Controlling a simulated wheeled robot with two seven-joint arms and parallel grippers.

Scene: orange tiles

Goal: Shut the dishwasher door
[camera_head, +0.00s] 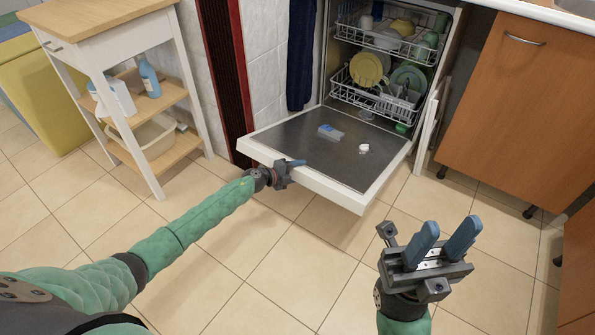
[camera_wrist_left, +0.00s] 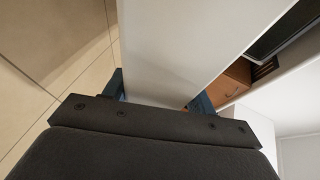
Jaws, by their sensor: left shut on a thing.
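The dishwasher door (camera_head: 330,157) is folded down, lying about level, with its dark inner face up and its white edge toward me. My left gripper (camera_head: 287,170) is at the door's near left edge, one blue finger showing over the top. In the left wrist view the white door panel (camera_wrist_left: 190,50) runs between my two fingers, and the gripper is shut on it. My right gripper (camera_head: 444,243) is open and empty above the floor, right of the door. The dishwasher's upper rack (camera_head: 385,42) and lower rack (camera_head: 375,100) hold dishes.
A blue-labelled packet (camera_head: 330,132) and a small white piece (camera_head: 364,148) lie on the door. A wooden trolley (camera_head: 95,20) stands left, orange cabinets (camera_head: 515,105) right. The tiled floor (camera_head: 300,270) before the door is clear.

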